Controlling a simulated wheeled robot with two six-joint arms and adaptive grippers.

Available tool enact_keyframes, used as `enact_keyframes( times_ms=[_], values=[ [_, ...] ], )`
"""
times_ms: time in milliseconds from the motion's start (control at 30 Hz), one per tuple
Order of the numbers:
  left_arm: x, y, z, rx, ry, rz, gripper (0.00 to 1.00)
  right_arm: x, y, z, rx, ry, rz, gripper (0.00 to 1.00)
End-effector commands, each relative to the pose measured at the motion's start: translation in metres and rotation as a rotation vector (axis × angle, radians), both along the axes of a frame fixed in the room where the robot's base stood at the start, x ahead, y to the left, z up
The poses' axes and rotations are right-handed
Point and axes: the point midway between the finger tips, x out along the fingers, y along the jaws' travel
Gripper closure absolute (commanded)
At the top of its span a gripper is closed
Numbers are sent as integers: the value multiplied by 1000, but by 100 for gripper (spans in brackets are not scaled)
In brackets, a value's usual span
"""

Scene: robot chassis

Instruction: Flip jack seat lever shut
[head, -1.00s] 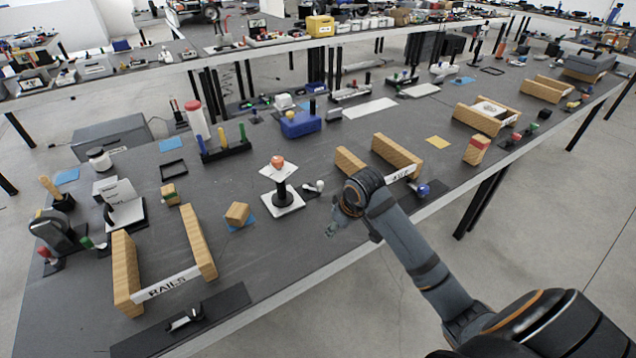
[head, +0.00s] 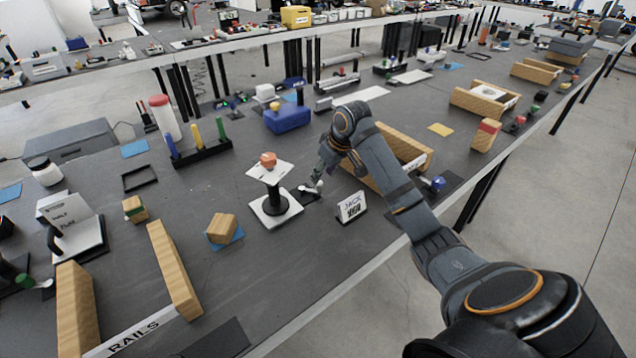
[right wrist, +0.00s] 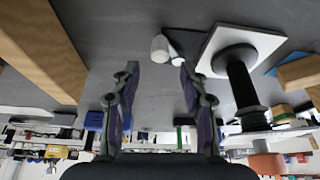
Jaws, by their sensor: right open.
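The jack (head: 276,200) stands on the table with a white base, a black column and a white top plate carrying an orange faceted piece (head: 268,160). Beside its base, to the right, is a small lever with a white knob (head: 316,184) on a dark plate. My right gripper (head: 322,172) hangs just above and beside this lever, pointing down. In the right wrist view my right gripper (right wrist: 158,88) has its fingers wide apart, with nothing between them. The white knob (right wrist: 159,46) shows ahead of the gap, and the jack (right wrist: 238,75) to the right. My left gripper is out of view.
A JACK sign (head: 351,207) stands right of the jack. Wooden rails (head: 400,148) stand behind my right arm. A wooden block (head: 222,227) on a blue patch and longer rails (head: 174,268) are to the left. A blue box (head: 288,117) stands behind. Table is bare in front of the jack.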

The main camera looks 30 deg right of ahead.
Motion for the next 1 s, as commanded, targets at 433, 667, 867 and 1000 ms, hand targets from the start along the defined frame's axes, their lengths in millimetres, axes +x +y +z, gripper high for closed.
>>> enact_keyframes(
  times_ms=[433,667,867,1000],
  values=[
    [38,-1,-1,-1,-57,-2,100,21,3,-51,-1,0,1,56],
    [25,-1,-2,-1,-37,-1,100,21,3,-51,-1,0,1,60],
    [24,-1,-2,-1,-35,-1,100,21,3,-51,-1,0,1,87],
    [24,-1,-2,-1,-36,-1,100,21,3,-51,-1,0,1,100]
  ],
)
